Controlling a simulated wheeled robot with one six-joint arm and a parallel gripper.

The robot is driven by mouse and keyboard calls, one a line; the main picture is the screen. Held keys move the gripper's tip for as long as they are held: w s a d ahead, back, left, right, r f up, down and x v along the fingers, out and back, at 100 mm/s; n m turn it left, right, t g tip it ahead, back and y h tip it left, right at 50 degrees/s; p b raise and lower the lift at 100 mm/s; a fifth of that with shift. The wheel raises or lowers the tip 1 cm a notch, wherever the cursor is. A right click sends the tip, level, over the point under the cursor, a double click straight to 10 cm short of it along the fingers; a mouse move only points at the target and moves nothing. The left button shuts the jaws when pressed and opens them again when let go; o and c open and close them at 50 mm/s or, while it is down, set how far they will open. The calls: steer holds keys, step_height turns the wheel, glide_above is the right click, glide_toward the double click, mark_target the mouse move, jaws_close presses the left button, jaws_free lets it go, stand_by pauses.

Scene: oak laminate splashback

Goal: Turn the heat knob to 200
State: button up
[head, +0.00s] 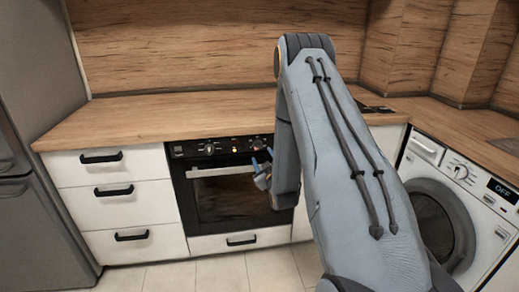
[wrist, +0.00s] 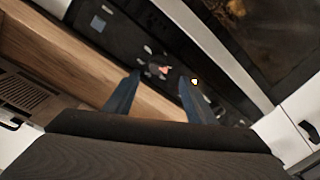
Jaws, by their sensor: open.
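The oven's black control panel (head: 222,148) carries a left knob (head: 209,149) and a right knob (head: 257,144), with a small lit orange indicator between them. My gripper (head: 262,168) is open in front of the panel's right part. In the wrist view, my gripper's blue fingers (wrist: 156,88) are apart, and a knob (wrist: 158,70) shows beyond the gap between their tips. Nothing is held, and I see no clear contact. The knob's setting and the panel markings are too small to read.
The oven door handle (head: 220,171) runs just below the panel. The wooden counter (head: 160,119) overhangs above. White drawers (head: 115,191) stand on the left and a washing machine (head: 459,193) on the right. The floor before the oven is clear.

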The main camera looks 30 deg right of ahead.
mark_target(259, 147)
steer(key=shift+d+p+x, duration=0.2)
steer(key=shift+p+x, duration=0.3)
steer(key=shift+x, duration=3.35)
steer(key=shift+r, duration=0.15)
steer(key=c, duration=1)
